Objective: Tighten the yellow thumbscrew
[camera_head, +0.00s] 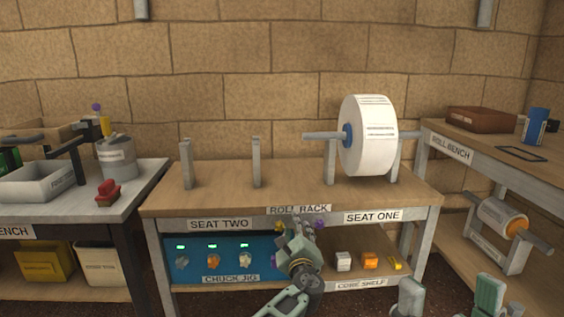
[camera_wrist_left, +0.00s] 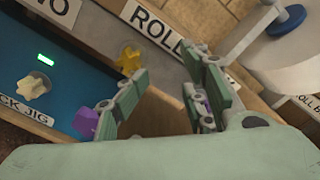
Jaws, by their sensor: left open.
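The yellow thumbscrew (camera_wrist_left: 128,60) is a small lobed knob at the front edge of the roll rack, just above the blue chuck jig panel. In the head view only a small yellow part (camera_head: 279,227) shows beside my gripper. My left gripper (camera_head: 300,236) is in front of the rack's middle. In the left wrist view its two fingers (camera_wrist_left: 168,82) are apart with nothing held between them. The thumbscrew is beyond the left fingertip, apparently outside the gap. Greenish-grey parts of mine show at the bottom right of the head view; my right gripper's fingers are not clear.
A purple knob (camera_head: 320,223) is right of my gripper; another (camera_wrist_left: 85,122) is by the jig (camera_wrist_left: 62,80). The jig bears several knobs under green lights. The core shelf (camera_head: 357,284) holds small parts. A white roll (camera_head: 367,150) sits in seat one; seat two is empty.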

